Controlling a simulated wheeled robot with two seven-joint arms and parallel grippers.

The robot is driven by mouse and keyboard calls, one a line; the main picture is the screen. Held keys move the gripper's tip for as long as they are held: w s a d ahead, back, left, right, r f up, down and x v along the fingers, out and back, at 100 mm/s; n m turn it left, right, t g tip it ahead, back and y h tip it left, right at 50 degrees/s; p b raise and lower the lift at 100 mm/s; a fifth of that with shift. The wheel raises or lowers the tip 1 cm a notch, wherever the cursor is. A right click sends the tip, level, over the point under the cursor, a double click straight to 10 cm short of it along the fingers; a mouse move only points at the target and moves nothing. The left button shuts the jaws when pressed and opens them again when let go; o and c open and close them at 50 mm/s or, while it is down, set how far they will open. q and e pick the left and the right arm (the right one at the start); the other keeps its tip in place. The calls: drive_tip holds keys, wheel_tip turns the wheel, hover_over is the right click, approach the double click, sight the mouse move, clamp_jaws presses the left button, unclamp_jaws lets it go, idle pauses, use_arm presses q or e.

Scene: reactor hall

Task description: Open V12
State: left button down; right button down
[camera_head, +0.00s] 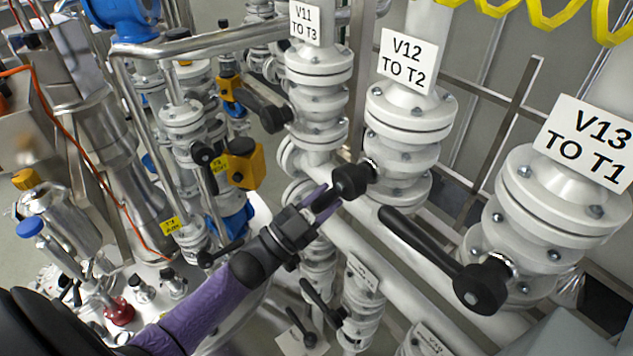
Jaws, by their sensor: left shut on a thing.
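The V12 valve (400,150) is a white flanged valve in the upper middle, below a sign (408,60) reading "V12 TO T2". Its black handle (351,181) has a round hub on the valve's left side. My left arm comes in from the lower left with a purple sleeve. My left gripper (322,203) is shut on the V12 handle, just left of and below the hub. The fingers hide most of the lever, so its exact angle is hard to tell. My right gripper is not in view.
The V13 valve (550,215) stands at right, its black lever (425,238) reaching up-left below V12. The V11 valve (318,90) stands at left with its own black lever (262,106). Pipes and smaller valves crowd the area below and left of my gripper.

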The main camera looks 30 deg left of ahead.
use_arm(q)
drive_tip(key=shift+s+d+f+n+t+y+p, duration=0.2)
drive_tip(key=shift+s+d+f+n+y+p, duration=0.25)
drive_tip(key=shift+d+n+y, duration=0.85)
drive_tip(key=shift+s+d+f+n+t+y+p, duration=0.1)
drive_tip(key=shift+s+d+n+t+y+p, duration=0.35)
drive_tip(key=shift+n, duration=1.5)
drive_tip(key=shift+s+d+f+n+g+y+p, duration=0.1)
drive_tip(key=shift+d+f+n+y+p, duration=0.2)
drive_tip(key=shift+d+n+y+p, duration=0.7)
drive_tip(key=shift+a+n+b, duration=0.35)
drive_tip(key=shift+n, duration=0.4)
drive_tip(key=shift+c, duration=2.1)
unclamp_jaws()
drive_tip(key=shift+r, duration=0.1)
drive_tip(key=b+v, duration=0.2)
drive_tip(key=v, duration=0.8)
